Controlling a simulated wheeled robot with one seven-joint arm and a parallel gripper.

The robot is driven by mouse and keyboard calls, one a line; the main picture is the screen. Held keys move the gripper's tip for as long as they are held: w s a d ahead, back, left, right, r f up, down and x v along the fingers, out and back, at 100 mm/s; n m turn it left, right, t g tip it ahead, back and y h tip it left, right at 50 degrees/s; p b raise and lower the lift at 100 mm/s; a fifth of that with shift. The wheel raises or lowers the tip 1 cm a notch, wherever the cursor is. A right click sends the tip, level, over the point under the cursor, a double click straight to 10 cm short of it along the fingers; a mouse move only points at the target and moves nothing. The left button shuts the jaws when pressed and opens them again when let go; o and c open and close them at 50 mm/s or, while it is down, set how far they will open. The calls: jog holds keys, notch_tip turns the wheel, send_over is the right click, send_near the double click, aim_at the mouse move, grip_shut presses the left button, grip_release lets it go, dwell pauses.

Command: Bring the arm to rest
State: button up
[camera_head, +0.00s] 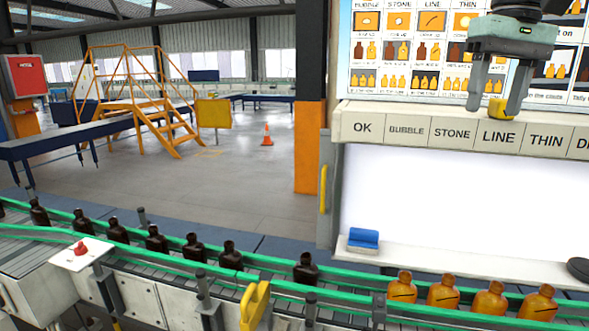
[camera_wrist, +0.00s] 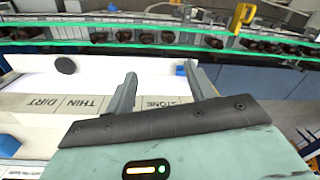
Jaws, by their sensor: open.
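My gripper (camera_head: 492,100) is at the upper right in the head view, in front of the picture board and just above the row of labels. Its two fingers point down and stand apart, with nothing between them. In the wrist view my gripper (camera_wrist: 160,85) also shows two spread, empty fingers over the label strip.
A conveyor with green rails (camera_head: 345,288) crosses the front, carrying dark bottles (camera_head: 194,247) and amber bottles (camera_head: 443,292). A label strip (camera_head: 400,128) tops a lit white panel (camera_head: 430,195). A blue block (camera_head: 364,237) and black disc (camera_head: 578,268) lie on its ledge.

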jog(key=s+a+f+n+b, duration=0.2)
jog(key=s+a+f, duration=0.1)
jog(key=a+f, duration=0.55)
jog(key=s+a+f+n+b, duration=0.25)
jog(key=a+f, duration=0.35)
jog(key=f, duration=0.6)
jog(key=s+a+f+n+b, duration=0.1)
jog(key=s+a+f+b, duration=0.1)
jog(key=s+f, duration=0.6)
jog(key=s+a+f+n+b, duration=0.2)
jog(key=s+f+b, duration=0.1)
jog(key=s+f, duration=0.6)
notch_tip(320, 180, down, 2)
jog(key=shift+f, duration=0.1)
jog(key=shift+w+n, duration=0.1)
jog(key=shift+n, duration=0.15)
